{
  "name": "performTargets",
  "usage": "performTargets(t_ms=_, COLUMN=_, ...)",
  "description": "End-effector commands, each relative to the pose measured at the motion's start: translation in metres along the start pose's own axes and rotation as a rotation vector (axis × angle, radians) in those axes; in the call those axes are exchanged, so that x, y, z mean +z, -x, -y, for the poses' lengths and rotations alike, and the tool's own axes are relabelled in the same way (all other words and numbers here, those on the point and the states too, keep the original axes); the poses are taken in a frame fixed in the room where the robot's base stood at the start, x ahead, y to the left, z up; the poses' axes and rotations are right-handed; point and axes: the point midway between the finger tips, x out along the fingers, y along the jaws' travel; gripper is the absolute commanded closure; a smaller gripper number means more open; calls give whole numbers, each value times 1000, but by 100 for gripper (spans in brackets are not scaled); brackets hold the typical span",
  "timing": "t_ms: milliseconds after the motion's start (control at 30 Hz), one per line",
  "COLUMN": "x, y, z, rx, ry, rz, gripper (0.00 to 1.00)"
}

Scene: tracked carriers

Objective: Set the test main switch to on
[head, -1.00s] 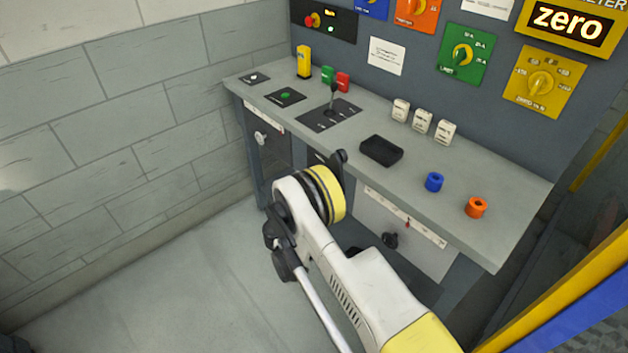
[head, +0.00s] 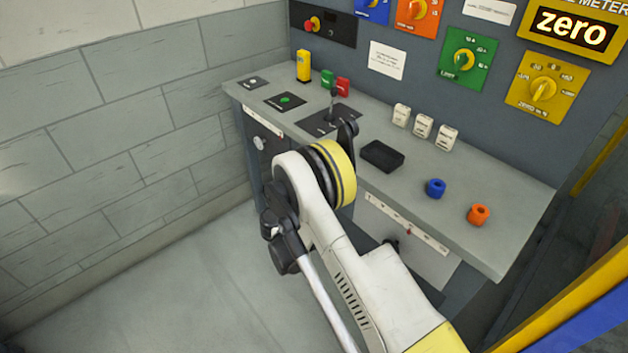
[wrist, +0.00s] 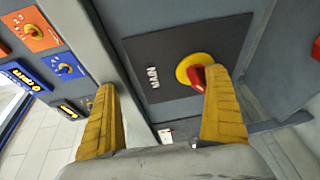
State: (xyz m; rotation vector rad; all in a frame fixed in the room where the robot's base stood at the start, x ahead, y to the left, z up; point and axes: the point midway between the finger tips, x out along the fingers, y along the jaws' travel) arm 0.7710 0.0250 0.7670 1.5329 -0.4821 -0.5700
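In the wrist view, the main switch (wrist: 197,76) has a red handle on a yellow disc, set in a dark plate lettered MAIN. The right finger covers part of the handle; I cannot tell whether it touches. My gripper (wrist: 162,108) is open, its two yellow fingers wide apart with nothing between them. The switch is beyond the fingertips, close to the right one. Its on and off marks cannot be read. In the head view my gripper is hidden behind my arm. A red knob on yellow (head: 312,24) shows on a dark panel there; I cannot tell if it is the same switch.
A block wall stands at left; the floor there is clear.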

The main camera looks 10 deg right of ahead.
Motion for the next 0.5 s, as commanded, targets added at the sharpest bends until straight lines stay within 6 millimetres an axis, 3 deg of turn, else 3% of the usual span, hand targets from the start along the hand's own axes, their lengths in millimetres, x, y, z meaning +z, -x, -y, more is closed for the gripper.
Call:
performTargets(t_ms=33, x=-11, y=0, z=-32, rx=53, ry=15, rz=-24, gripper=24)
performTargets(t_ms=200, x=-12, y=1, z=-42, rx=53, ry=14, rz=-26, gripper=23)
performTargets(t_ms=400, x=-13, y=2, z=-43, rx=53, ry=14, rz=-28, gripper=23)
performTargets(t_ms=433, x=-4, y=2, z=-13, rx=-44, ry=-17, rz=-6, gripper=24)
performTargets(t_ms=500, x=-4, y=3, z=-13, rx=-44, ry=-17, rz=-6, gripper=24)
